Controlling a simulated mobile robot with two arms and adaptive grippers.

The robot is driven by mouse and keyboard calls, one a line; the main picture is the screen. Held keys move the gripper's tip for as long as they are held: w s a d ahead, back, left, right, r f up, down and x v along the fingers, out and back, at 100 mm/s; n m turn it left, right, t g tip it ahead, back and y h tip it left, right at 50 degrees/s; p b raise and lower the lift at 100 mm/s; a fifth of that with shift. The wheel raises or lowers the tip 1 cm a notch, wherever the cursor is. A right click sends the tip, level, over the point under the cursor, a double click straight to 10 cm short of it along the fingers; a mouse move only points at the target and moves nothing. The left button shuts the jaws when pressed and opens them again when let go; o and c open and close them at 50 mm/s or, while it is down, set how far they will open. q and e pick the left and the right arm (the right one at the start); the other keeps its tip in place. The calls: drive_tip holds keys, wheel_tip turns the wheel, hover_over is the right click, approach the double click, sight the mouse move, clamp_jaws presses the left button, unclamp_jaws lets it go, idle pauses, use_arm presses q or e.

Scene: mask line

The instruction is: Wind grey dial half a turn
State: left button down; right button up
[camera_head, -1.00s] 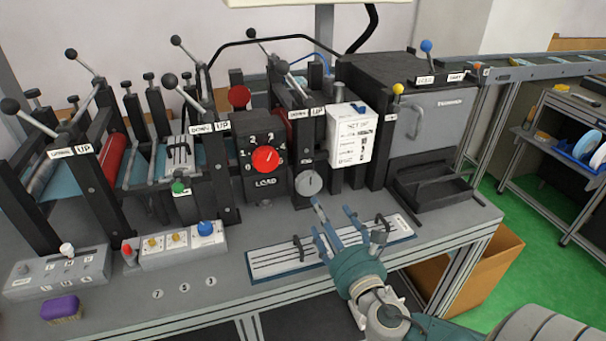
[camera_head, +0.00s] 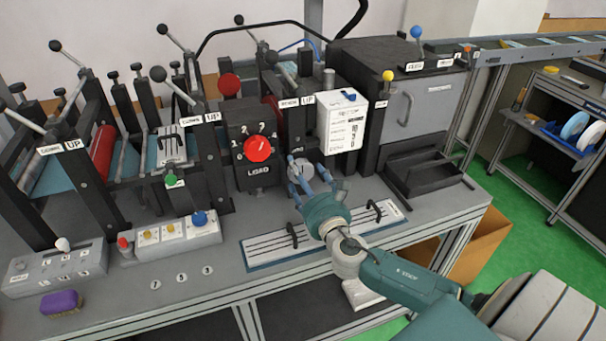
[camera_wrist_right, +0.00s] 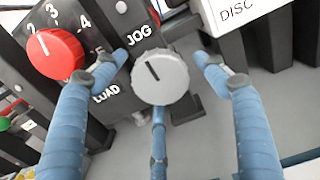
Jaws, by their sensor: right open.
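The grey dial (camera_wrist_right: 160,78) shows in the right wrist view as a knurled round knob with a dark pointer line, tilted slightly left of straight up. In the head view the dial (camera_head: 301,178) is partly hidden behind my right gripper (camera_head: 312,178). In the right wrist view my right gripper (camera_wrist_right: 163,60) is open, with blue fingers on the left and right of the dial and one finger below it. Gaps show between the side fingers and the dial; I cannot tell whether the lower finger touches it. My left gripper is not in view.
A red LOAD dial (camera_head: 258,149) on a black box is close on the left. A white box (camera_head: 343,122) with printed text is at the upper right. A slotted plate (camera_head: 270,250) lies on the bench below. A purple brush (camera_head: 62,303) lies at the front left.

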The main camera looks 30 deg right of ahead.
drive_tip(key=c, duration=1.2)
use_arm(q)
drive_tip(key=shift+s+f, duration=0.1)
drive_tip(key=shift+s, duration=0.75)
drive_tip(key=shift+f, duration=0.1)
use_arm(e)
drive_tip(key=shift+f+m, duration=0.1)
drive_tip(key=shift+m, duration=0.3)
use_arm(q)
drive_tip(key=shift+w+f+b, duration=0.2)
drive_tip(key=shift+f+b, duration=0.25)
drive_tip(key=shift+b, duration=0.1)
use_arm(e)
drive_tip(key=m, duration=1.9)
